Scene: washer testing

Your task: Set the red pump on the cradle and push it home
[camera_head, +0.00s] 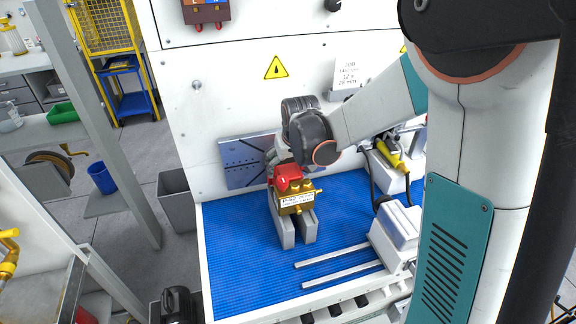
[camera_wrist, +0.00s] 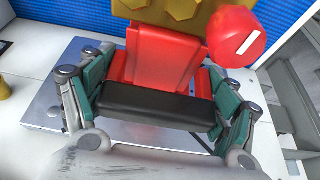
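The red pump (camera_head: 288,176) has a red body and a brass block with a small white label in front. It is upright at the top of the grey cradle (camera_head: 283,229), two parallel grey blocks on the blue mat. I cannot tell whether its underside touches the blocks. My gripper (camera_head: 276,161) is behind the pump in the head view, partly hidden by it. In the wrist view the teal fingers of my gripper (camera_wrist: 163,75) are closed on both sides of the pump's red body (camera_wrist: 160,52); its brass part and round red cap lie beyond.
The blue mat (camera_head: 235,265) is clear left of the cradle. A grey slotted plate (camera_head: 243,165) stands behind. Two metal rails (camera_head: 340,280) and a white block (camera_head: 398,232) lie to the right. A yellow-handled tool (camera_head: 391,156) is at the back right.

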